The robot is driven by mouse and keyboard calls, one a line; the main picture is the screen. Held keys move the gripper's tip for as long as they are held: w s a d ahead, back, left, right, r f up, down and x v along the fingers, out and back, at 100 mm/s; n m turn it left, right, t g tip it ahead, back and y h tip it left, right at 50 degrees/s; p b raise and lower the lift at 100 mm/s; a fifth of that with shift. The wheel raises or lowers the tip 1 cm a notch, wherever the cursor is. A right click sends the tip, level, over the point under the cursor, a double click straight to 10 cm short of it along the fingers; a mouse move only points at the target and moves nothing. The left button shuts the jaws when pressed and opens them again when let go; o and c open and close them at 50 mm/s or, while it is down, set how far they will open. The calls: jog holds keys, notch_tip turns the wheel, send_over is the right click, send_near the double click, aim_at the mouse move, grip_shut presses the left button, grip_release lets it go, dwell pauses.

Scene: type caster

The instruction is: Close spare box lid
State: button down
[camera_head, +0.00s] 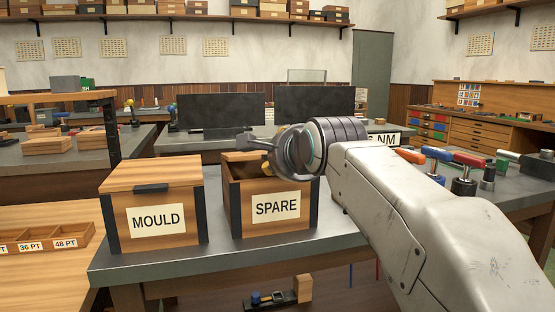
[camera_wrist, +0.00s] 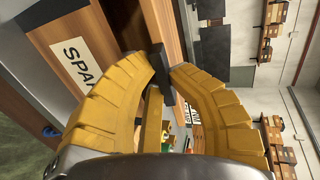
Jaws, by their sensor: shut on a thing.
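The spare box (camera_head: 272,228) is a wooden box with dark corner strips and a "SPARE" label, on a grey bench. Its top is partly open, and a dark gap shows inside. The lid is mostly hidden behind my gripper (camera_head: 262,148), so its exact angle is unclear. In the wrist view, the yellow fingers of my gripper (camera_wrist: 162,72) are closed around a dark handle (camera_wrist: 159,60). A strip of wood shows between the fingers. The box's label side (camera_wrist: 82,60) shows at upper left there.
A closed wooden box labelled "MOULD" (camera_head: 157,217) stands just left of the spare box. Clamps with coloured handles (camera_head: 465,160) are on the bench at right. Dark screens (camera_head: 222,110) stand behind. A sorting tray (camera_head: 45,237) is at lower left.

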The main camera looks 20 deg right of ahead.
aim_at(277, 183)
jog(key=shift+s+f+b, duration=0.2)
jog(key=shift+f+b, duration=1.45)
jog(key=shift+f, duration=1.1)
jog(key=c, duration=1.1)
grip_release()
jog(key=shift+o, duration=0.2)
jog(key=shift+r, duration=0.2)
jog(key=shift+s+r, duration=0.15)
jog(key=shift+s, duration=0.1)
jog(key=v, duration=1.1)
jog(key=shift+s, duration=0.15)
